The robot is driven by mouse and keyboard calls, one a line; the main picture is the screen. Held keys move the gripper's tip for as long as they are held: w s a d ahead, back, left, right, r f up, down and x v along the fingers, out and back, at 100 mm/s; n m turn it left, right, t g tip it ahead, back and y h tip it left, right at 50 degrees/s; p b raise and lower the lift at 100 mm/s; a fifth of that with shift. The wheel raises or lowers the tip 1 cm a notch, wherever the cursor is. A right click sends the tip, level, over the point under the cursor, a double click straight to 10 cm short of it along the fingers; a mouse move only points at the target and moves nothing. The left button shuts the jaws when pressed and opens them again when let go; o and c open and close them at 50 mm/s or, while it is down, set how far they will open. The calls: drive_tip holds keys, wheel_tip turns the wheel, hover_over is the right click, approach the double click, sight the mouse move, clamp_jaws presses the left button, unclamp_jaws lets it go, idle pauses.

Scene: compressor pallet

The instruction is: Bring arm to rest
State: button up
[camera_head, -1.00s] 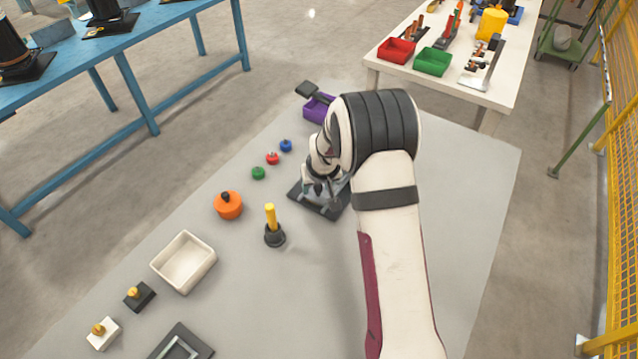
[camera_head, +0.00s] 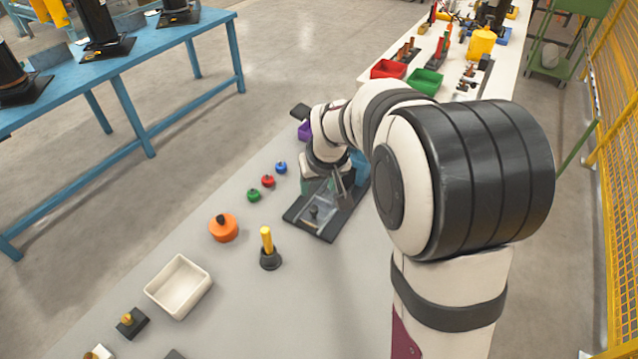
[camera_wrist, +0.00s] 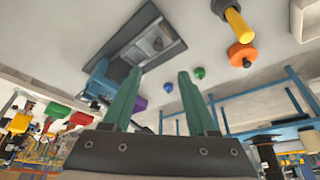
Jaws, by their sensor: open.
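My gripper (camera_head: 340,186) is above the dark square fixture (camera_head: 302,223) on the grey table (camera_head: 235,310). In the wrist view my gripper (camera_wrist: 160,95) shows two green fingers spread apart with nothing between them. The fixture also shows in the wrist view (camera_wrist: 120,38), with a small part standing in its middle. A blue block (camera_head: 360,168) sits behind the fixture, partly hidden by my arm. The gripper is apart from the table surface.
On the grey table are red (camera_head: 268,181), green (camera_head: 253,195) and blue (camera_head: 281,168) knobs, an orange round part (camera_head: 223,228), a yellow-handled tool (camera_head: 267,245) and a white tray (camera_head: 179,287). A blue bench (camera_head: 190,90) stands left. A white table with bins (camera_head: 425,82) stands behind.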

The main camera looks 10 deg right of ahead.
drive_tip(key=shift+r, duration=0.1)
idle(0.3)
drive_tip(key=s+a+r+m+g+y, duration=0.1)
drive_tip(key=s+a+m+g, duration=0.1)
drive_tip(key=s, duration=1.4)
drive_tip(key=s+a+r+m+g, duration=0.2)
drive_tip(key=s+a+m, duration=0.1)
drive_tip(key=s, duration=1.3)
drive_tip(key=shift+a+r+m+g+y, duration=0.2)
drive_tip(key=shift+a+m+g+y, duration=0.1)
drive_tip(key=shift+y, duration=0.1)
